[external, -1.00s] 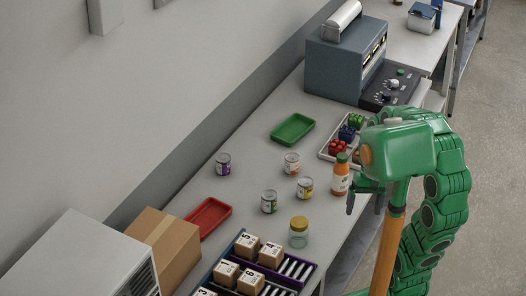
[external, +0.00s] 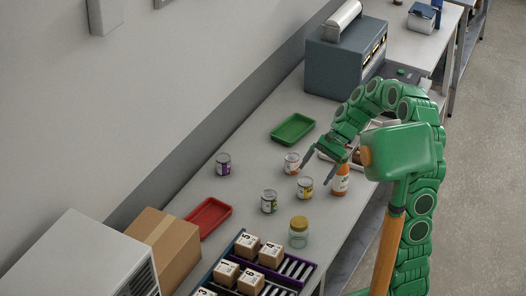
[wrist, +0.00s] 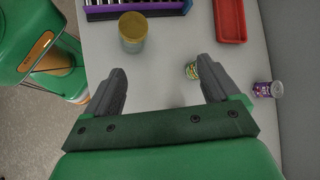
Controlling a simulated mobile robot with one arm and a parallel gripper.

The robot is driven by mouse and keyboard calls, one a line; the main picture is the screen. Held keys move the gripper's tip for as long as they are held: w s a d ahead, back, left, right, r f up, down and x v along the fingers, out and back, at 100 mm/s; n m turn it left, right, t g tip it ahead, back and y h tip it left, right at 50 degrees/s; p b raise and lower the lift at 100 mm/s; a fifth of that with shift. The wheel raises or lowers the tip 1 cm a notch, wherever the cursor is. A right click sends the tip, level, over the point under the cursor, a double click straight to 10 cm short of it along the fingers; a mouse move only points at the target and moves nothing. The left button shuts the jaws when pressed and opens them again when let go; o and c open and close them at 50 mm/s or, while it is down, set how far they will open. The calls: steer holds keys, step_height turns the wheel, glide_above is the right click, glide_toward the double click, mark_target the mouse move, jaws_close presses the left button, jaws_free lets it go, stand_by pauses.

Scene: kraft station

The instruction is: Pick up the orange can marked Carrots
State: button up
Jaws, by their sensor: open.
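The can with an orange label (external: 292,162) stands upright on the grey bench in the external view. Its lettering is too small to read. My gripper (external: 315,176) is open and empty, its fingers pointing down over the bench just right of this can. I cannot tell whether a finger touches it. In the wrist view my gripper (wrist: 162,72) has its two dark fingers wide apart with bare bench between them. The orange can does not show there.
A yellow-labelled can (external: 304,188) and an orange bottle (external: 340,181) stand close to my gripper. A green-labelled can (external: 268,201), a purple can (external: 223,164) and a yellow-lidded jar (external: 298,232) stand nearby. A green tray (external: 293,129) lies behind, a red tray (external: 208,217) left.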

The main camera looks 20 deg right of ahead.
steer(key=w+d+f+m+t+y, duration=0.1)
steer(key=w+f+m+y, duration=0.15)
steer(key=w, duration=0.55)
steer(key=w+d+f+m+t+y, duration=0.1)
steer(key=w+f+m, duration=0.2)
steer(key=w, duration=0.4)
steer(key=m+t+y, duration=0.2)
steer(key=m, duration=0.4)
glide_toward(295, 156)
steer(key=x, duration=0.3)
steer(key=shift+s+a+f+n, duration=0.1)
steer(key=shift+a+f+n, duration=0.05)
steer(key=shift+a+n, duration=0.1)
steer(key=shift+x, duration=3.85)
steer(key=shift+c, duration=0.5)
